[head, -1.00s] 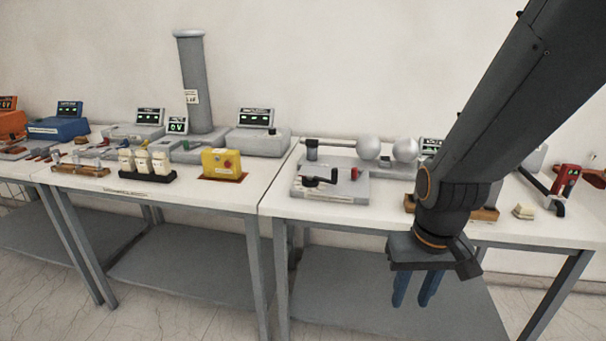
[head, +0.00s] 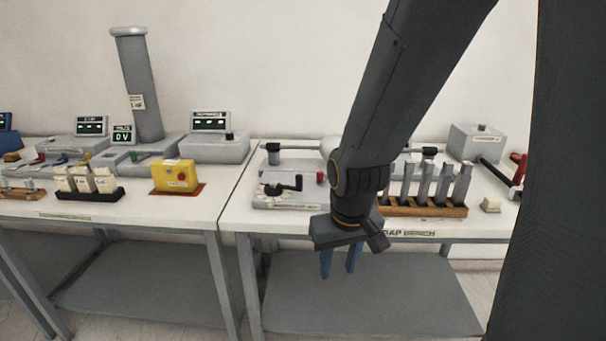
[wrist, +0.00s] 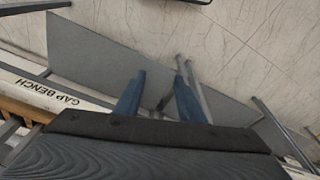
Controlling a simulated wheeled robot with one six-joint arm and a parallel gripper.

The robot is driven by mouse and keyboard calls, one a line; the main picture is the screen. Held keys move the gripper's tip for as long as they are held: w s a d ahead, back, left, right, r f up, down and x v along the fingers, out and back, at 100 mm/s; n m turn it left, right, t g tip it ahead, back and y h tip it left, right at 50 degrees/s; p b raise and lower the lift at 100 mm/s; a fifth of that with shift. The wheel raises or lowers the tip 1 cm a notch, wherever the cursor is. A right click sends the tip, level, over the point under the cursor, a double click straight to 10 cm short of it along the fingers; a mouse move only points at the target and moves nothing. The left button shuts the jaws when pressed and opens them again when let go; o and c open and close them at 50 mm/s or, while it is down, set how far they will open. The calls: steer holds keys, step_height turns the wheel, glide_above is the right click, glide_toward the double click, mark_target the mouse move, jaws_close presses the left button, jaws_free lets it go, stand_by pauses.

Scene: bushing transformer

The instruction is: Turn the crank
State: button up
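A small black crank (head: 284,187) sits on a grey box (head: 300,200) at the left front of the right-hand bench. My gripper (head: 341,270) hangs down in front of that bench's front edge, below the tabletop and to the right of the crank. Its two blue fingers are apart with nothing between them. In the wrist view the gripper (wrist: 158,92) points down at the lower shelf and floor. The crank is not in the wrist view.
A wooden rack (head: 425,208) with several grey bars stands right of my arm. A yellow box (head: 174,177) is on the left bench (head: 210,200). A grey box (head: 476,142) stands at the back right. A grey lower shelf (head: 370,300) lies beneath my gripper.

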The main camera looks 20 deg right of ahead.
mark_target(301, 177)
steer(key=w+t, duration=0.3)
steer(key=w, duration=0.4)
steer(key=w+d+n+t+y+p, duration=0.1)
steer(key=w+t, duration=0.3)
steer(key=w, duration=0.3)
steer(key=w+t+p, duration=0.1)
steer(key=w+t, duration=0.2)
steer(key=w, duration=0.5)
steer(key=shift+d+r+n+y, duration=0.2)
steer(key=shift+d+n+y, duration=0.1)
steer(key=shift+y, duration=0.1)
steer(key=r+t, duration=0.1)
steer(key=w+t, duration=0.1)
steer(key=w+r+t+y, duration=0.1)
steer(key=t, duration=0.1)
steer(key=shift+w+a+r+p, duration=0.1)
steer(key=shift+a+r+p, duration=0.15)
steer(key=shift+r+p, duration=0.1)
steer(key=shift+n+t+y, duration=0.3)
steer(key=shift+t+y, duration=0.3)
steer(key=shift+t, duration=0.1)
steer(key=shift+r+p+x, duration=0.25)
steer(key=shift+p+x, duration=0.2)
steer(key=shift+x, duration=0.85)
steer(key=shift+r+p+x, duration=0.25)
steer(key=shift+p+x, duration=0.2)
steer(key=shift+x, duration=0.85)
steer(key=shift+r+p+x, duration=0.25)
steer(key=shift+p+x, duration=0.2)
steer(key=shift+x, duration=0.85)
